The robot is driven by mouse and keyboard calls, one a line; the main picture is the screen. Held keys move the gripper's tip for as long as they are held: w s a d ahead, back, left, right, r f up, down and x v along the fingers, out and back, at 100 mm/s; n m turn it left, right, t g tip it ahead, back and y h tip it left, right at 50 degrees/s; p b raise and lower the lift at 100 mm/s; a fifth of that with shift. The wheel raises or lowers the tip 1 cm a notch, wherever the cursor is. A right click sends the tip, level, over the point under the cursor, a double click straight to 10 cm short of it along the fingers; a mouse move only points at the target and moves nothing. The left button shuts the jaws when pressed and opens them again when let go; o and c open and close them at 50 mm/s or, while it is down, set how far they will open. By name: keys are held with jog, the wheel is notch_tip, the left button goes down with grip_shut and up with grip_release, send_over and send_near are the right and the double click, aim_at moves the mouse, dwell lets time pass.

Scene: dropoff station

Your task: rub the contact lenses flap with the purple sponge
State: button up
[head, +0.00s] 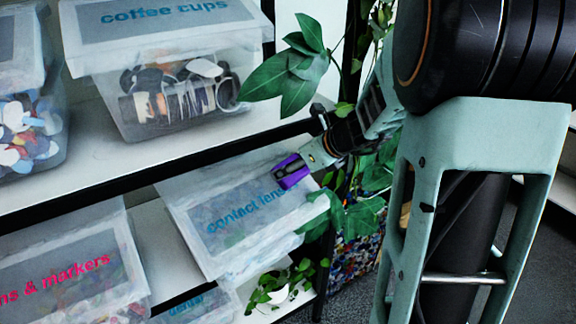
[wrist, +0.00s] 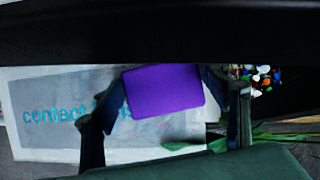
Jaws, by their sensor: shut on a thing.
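The contact lenses flap (head: 225,212) is the pale lid of a clear bin on the lower shelf, with a grey label and blue lettering. In the wrist view the flap (wrist: 55,142) lies below the sponge. The purple sponge (head: 292,174) is over the upper right part of the label and hides the end of the lettering. My gripper (head: 306,163) is shut on the sponge, with a finger on each side of the sponge (wrist: 163,90) in the wrist view. I cannot tell whether the sponge touches the flap.
A coffee cups bin (head: 165,60) stands on the upper shelf, whose edge (head: 140,180) runs above the flap. A markers bin (head: 70,270) is to the left. Plant leaves (head: 365,215) crowd the right side, and a small potted plant (head: 285,285) is below.

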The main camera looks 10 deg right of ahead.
jog(key=shift+w+d+f, duration=0.1)
jog(key=shift+w+d, duration=0.3)
jog(key=shift+d, duration=0.45)
jog(key=shift+w+d+f, duration=0.1)
jog(key=shift+w+d, duration=0.3)
jog(key=shift+d, duration=0.4)
jog(key=shift+s+a+f, duration=0.1)
jog(key=shift+s+a, duration=0.2)
jog(key=shift+a, duration=0.35)
jog(key=shift+s+a+r, duration=0.1)
jog(key=shift+s+a, duration=0.35)
jog(key=shift+a, duration=0.55)
jog(key=shift+s+a+r, duration=0.1)
jog(key=shift+s+a, duration=0.4)
jog(key=shift+a, duration=0.5)
jog(key=shift+s+a, duration=0.45)
jog(key=shift+a, duration=0.55)
jog(key=shift+r, duration=0.1)
jog(key=shift+d+r, duration=0.1)
jog(key=shift+r, duration=0.15)
jog(key=r+p, duration=0.1)
jog(key=s+r+p, duration=0.1)
jog(key=r+p, duration=0.1)
jog(key=s+d+r+p, duration=0.1)
jog(key=r, duration=0.1)
jog(key=shift+p, duration=0.3)
